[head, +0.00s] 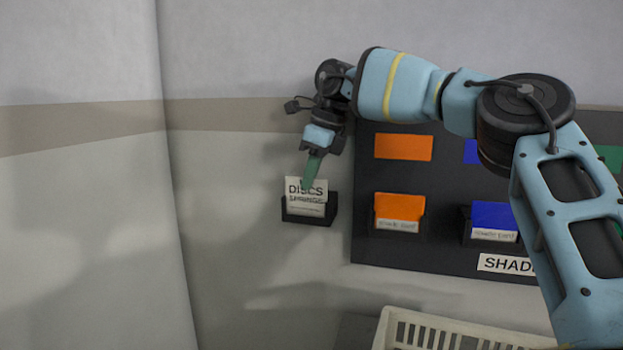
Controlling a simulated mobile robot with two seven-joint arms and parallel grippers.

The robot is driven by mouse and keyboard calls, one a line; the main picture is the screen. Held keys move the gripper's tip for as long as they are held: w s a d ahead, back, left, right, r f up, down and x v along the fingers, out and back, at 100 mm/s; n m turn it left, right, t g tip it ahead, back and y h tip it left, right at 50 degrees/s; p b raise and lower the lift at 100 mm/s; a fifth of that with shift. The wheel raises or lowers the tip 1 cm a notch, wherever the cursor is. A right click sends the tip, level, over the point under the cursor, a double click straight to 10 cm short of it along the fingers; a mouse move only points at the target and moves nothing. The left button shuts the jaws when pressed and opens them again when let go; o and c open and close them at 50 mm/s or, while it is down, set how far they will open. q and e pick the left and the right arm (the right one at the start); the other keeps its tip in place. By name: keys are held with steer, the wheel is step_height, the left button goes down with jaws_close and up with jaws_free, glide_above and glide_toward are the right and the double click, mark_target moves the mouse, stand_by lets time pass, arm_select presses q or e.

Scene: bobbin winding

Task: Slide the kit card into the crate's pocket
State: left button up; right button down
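A pale card (316,208) printed "DISCS", with smaller lines below, stands in a small black holder (308,219) on the wall, left of the dark board. My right gripper (308,183) comes down from above, its green finger part overlapping the card's top edge. The fingers overlap from this side, so I cannot tell whether they are shut on the card. The cream slatted crate (450,332) shows only in part at the bottom right; I cannot make out its pocket. My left gripper is out of view.
A dark board (440,250) right of the holder carries an orange panel (403,147), an orange card in a holder (400,209), a blue card in a holder (494,217) and a label starting "SHAD" (502,263). My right arm covers its right part. The wall at left is bare.

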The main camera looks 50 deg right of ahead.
step_height(320, 180, up, 5)
steer(key=shift+f+p, duration=0.1)
steer(key=shift+p, duration=0.65)
steer(key=shift+a+r, duration=0.1)
steer(key=shift+r, duration=0.7)
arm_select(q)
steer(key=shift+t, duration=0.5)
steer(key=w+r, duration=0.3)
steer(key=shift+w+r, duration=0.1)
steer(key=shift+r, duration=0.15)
